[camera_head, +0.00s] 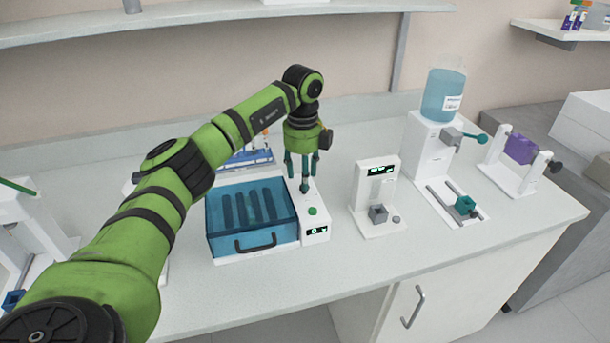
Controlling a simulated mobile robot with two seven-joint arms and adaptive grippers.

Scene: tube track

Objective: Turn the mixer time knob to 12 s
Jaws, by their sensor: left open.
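A white upright device with a small green-lit display (380,170) stands right of centre. A dark grey cube-shaped holder (378,213) and a small grey knob (396,219) sit on its base. It looks like the mixer, but no label shows and its digits are too small to read. My left gripper (304,186) points down, its fingers open and empty, left of this device. It hangs over the right side of a white box with a blue see-through lid (225,219). That box has a green button or knob (313,211) and a display. My right gripper is not in view.
A blue bottle dispenser (442,95) and a stand with a purple block (520,149) are at the right. A rack (247,158) stands behind the lidded box, partly hidden by my arm. Other white devices stand at the left. The counter's front right is clear.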

